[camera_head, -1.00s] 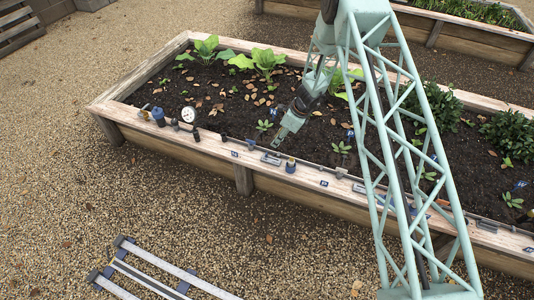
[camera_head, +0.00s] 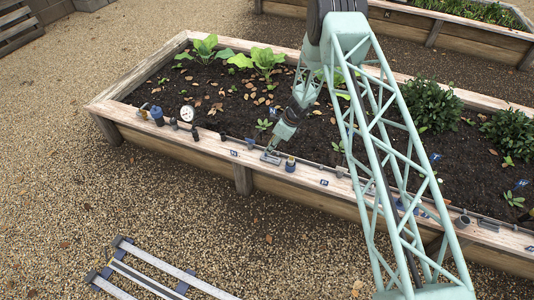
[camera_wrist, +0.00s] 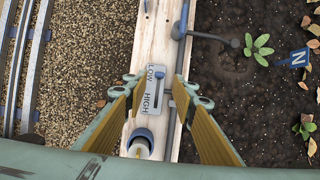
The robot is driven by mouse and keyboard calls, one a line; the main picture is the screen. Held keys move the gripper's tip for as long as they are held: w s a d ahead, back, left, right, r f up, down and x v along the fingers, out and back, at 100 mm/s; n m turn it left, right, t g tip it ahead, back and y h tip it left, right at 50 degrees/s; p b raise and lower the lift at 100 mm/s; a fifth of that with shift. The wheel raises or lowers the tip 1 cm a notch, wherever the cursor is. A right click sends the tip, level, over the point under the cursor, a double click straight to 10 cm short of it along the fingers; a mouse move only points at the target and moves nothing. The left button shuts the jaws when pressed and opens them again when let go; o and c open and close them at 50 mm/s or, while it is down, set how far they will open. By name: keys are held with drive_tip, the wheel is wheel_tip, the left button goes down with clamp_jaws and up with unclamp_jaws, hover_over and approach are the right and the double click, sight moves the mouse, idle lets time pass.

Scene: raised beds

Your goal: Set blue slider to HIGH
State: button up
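The slider plate (camera_wrist: 151,100) is a grey panel on the bed's wooden rim, marked LOW at its upper end and HIGH at its lower end in the wrist view. Its blue slider knob (camera_wrist: 160,74) sits at the LOW end of the slot. My gripper (camera_wrist: 158,82) is open, its yellow-padded fingers on either side of the plate, with nothing between them seen held. Whether a fingertip touches the knob I cannot tell. In the head view my gripper (camera_head: 272,150) is down at the slider plate (camera_head: 270,158), partly covering it.
A blue-collared round fitting (camera_wrist: 141,140) stands just beyond the HIGH end, close to the fingers. A grey pipe (camera_wrist: 181,50) runs along the rim beside the plate. A pressure gauge (camera_head: 187,114) and blue cylinder (camera_head: 158,116) stand further left. Soil with seedlings lies behind.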

sight(267, 156)
drive_tip(key=shift+b+x, duration=0.5)
drive_tip(key=shift+x, duration=2.5)
drive_tip(key=shift+c, duration=0.5)
clamp_jaws()
